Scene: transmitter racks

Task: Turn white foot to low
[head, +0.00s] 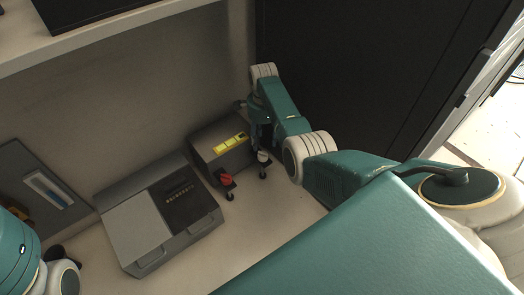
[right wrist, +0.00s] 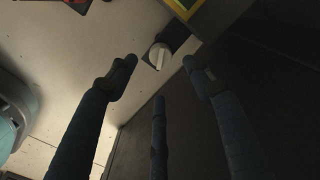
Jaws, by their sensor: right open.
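The white foot, a round white knob with a raised grip bar (right wrist: 158,56), sits on a black base at the low edge of a grey box with yellow labels (head: 222,141). The white foot also shows in the head view (head: 263,156), just below my right gripper (head: 264,133). In the right wrist view my right gripper (right wrist: 160,72) is open and empty, with its fingertips spread on both sides of the white foot and apart from it. My left arm shows at the lower left of the head view, but its gripper does not show.
A red knob (head: 226,180) sits beside the white foot on the same box. A grey case with a dark panel (head: 160,215) stands to the left. A tall black cabinet (head: 350,70) stands close on the right. A grey panel with a white strip (head: 40,165) is at far left.

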